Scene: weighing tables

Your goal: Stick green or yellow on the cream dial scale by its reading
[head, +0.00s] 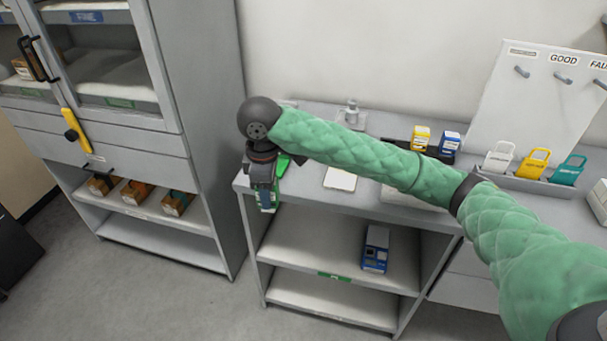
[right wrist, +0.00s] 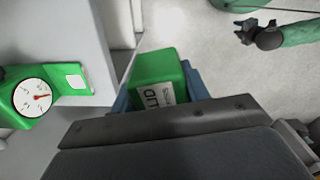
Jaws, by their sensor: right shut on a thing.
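My right gripper (head: 267,200) points down at the left front corner of the grey table, beyond its edge. It is shut on a green box with a white printed label (right wrist: 158,75), held between blue fingers in the right wrist view. A green dial scale (right wrist: 35,97) with a white round face and red needle stands on the table; its reading is too small to tell. Its green body (head: 284,162) shows partly behind my gripper in the head view. I cannot make out a cream dial scale. My left gripper (right wrist: 244,31) appears open and empty over the floor.
The table (head: 310,190) has a cream plate (head: 340,179), a small yellow box (head: 421,138) and a blue box (head: 449,142). White, yellow and teal tags stand before a board (head: 545,105) reading GOOD. Another blue box (head: 375,249) is on the shelf below. A grey cabinet (head: 200,90) stands left.

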